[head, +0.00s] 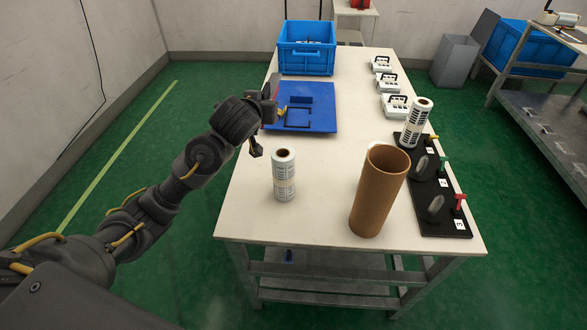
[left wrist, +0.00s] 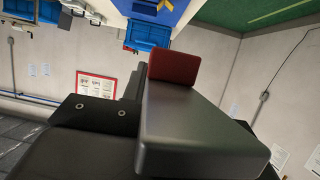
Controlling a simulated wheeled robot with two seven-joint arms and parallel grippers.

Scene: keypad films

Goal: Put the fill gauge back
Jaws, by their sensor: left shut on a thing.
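My left gripper (head: 271,100) is over the left edge of the blue board (head: 325,122), shut on a small red piece (left wrist: 173,68). Only the end of this piece shows past the dark finger in the left wrist view, and I cannot tell for sure that it is the fill gauge. The blue board carries a dark square outline (head: 298,124), a dark blue block (head: 299,99) and a small yellow part (head: 283,112) beside the gripper. My right gripper is not in view.
A label roll stack (head: 284,178) and a brown tube (head: 376,195) stand on the table (head: 325,215). A black numbered board (head: 440,222) with coloured handles lies at right, another roll (head: 416,122) at its far end. A blue crate (head: 306,60) and several white devices (head: 387,82) are farther back.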

